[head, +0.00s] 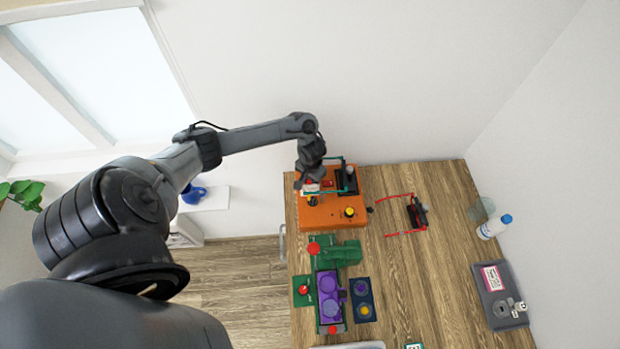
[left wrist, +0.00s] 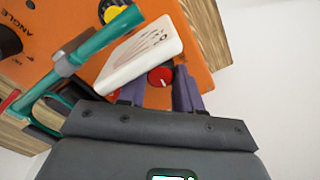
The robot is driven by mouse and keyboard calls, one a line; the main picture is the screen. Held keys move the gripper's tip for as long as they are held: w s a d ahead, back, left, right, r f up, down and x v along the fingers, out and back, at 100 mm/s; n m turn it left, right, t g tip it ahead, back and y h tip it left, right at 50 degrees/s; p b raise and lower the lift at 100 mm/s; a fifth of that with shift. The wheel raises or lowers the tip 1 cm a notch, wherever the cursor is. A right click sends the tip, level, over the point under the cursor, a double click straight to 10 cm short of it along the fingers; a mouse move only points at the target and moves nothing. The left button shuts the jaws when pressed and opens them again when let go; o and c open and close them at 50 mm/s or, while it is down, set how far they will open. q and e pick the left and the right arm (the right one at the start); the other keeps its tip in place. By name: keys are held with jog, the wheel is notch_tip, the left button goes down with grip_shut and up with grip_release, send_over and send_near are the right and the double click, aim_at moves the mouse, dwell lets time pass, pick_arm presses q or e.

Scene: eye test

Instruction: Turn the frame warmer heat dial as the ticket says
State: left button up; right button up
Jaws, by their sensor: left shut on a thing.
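My left gripper (head: 303,181) is over the left back part of an orange unit (head: 335,217) on the table. In the left wrist view its two purple fingers (left wrist: 160,88) stand either side of a red dial (left wrist: 160,77) and are shut on it. Beside the dial is a white block (left wrist: 145,52) with fanned lines on its face; most of its marks are too small to read. The word ANGLE shows on the orange unit by a black knob (left wrist: 8,40). No ticket is readable. My right gripper is not in view.
A teal bar (left wrist: 95,45) runs close to the white block. Red-armed glasses (head: 415,212), a purple unit (head: 328,295), a bottle (head: 494,227) and a grey tray (head: 512,285) stand around. The table's middle right is clear.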

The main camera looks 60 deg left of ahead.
pick_arm(q)
jog(key=m+p, duration=0.1)
jog(key=m, duration=0.1)
jog(key=shift+r+m, duration=0.15)
jog(key=shift+m, duration=0.15)
jog(key=m+p, duration=0.1)
jog(key=m, duration=0.1)
jog(key=shift+m, duration=0.4)
jog(key=m, duration=0.2)
jog(key=shift+m+p, duration=0.3)
jog(key=shift+p, duration=0.05)
jog(key=m, duration=0.2)
jog(key=shift+m, duration=0.4)
jog(key=m, duration=0.2)
jog(key=shift+m, duration=0.4)
jog(key=m+b, duration=0.1)
jog(key=m, duration=0.1)
jog(key=shift+m+t, duration=0.3)
jog(key=m+b, duration=0.1)
jog(key=m, duration=0.2)
jog(key=shift+f, duration=0.2)
jog(key=shift+s+m+b, duration=0.1)
jog(key=shift+m+b, duration=0.5)
jog(key=shift+m, duration=1)
jog(key=shift+r, duration=0.1)
